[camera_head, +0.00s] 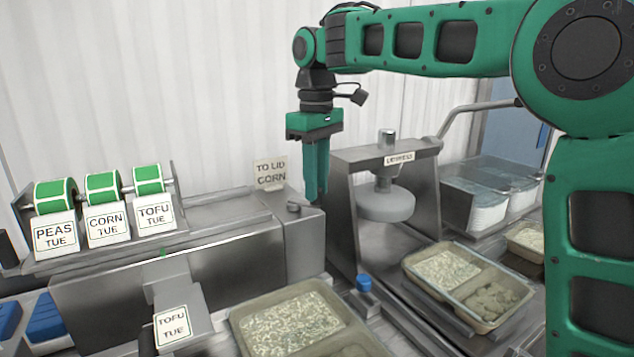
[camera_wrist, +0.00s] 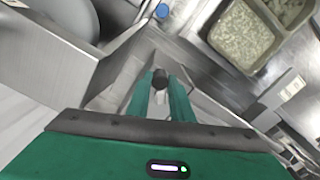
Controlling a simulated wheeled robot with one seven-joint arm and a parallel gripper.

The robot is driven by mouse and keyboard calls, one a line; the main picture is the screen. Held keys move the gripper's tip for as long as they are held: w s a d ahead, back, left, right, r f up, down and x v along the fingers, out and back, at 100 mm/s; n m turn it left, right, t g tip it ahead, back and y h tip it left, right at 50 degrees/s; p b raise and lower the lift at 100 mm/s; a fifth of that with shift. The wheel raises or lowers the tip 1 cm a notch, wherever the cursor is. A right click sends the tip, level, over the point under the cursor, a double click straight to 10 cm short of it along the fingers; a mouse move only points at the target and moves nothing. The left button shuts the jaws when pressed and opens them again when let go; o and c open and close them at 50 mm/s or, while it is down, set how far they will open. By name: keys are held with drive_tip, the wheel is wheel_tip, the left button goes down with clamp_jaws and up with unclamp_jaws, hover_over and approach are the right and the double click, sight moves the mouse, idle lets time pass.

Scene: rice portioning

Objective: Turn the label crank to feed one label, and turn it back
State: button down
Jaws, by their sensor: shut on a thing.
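My gripper (camera_head: 316,198) points down beside the steel box (camera_head: 305,245) at the right end of the label machine. In the wrist view its green fingers (camera_wrist: 161,85) are shut on the dark crank knob (camera_wrist: 160,75). The crank's grey hub (camera_head: 294,208) shows on top of the box, just left of the fingers; the rest of the crank is largely hidden in the head view. A label reading TOFU TUE (camera_head: 173,325) shows at the front outlet of the machine.
Label rolls (camera_head: 103,185) stand at the left behind PEAS, CORN and TOFU cards. A TO LID CORN sign (camera_head: 270,173) stands behind the box. The press with a round grey head (camera_head: 386,203) stands close right. Filled trays (camera_head: 468,280) lie at right and in front.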

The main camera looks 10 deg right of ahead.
drive_tip(key=m, duration=0.1)
drive_tip(key=s+a+m, duration=0.1)
drive_tip(key=m, duration=0.1)
drive_tip(key=shift+s+a+m, duration=0.15)
drive_tip(key=shift+a+m, duration=0.05)
drive_tip(key=shift+m, duration=0.1)
drive_tip(key=shift+s+a+m, duration=0.15)
drive_tip(key=shift+a+m, duration=0.2)
drive_tip(key=shift+m, duration=0.45)
drive_tip(key=shift+s+a+m, duration=0.15)
drive_tip(key=shift+a+m, duration=0.15)
drive_tip(key=shift+m, duration=0.5)
drive_tip(key=c, duration=1.6)
unclamp_jaws()
drive_tip(key=shift+o, duration=0.2)
wheel_tip(320, 180, up, 11)
drive_tip(key=shift+f, duration=0.15)
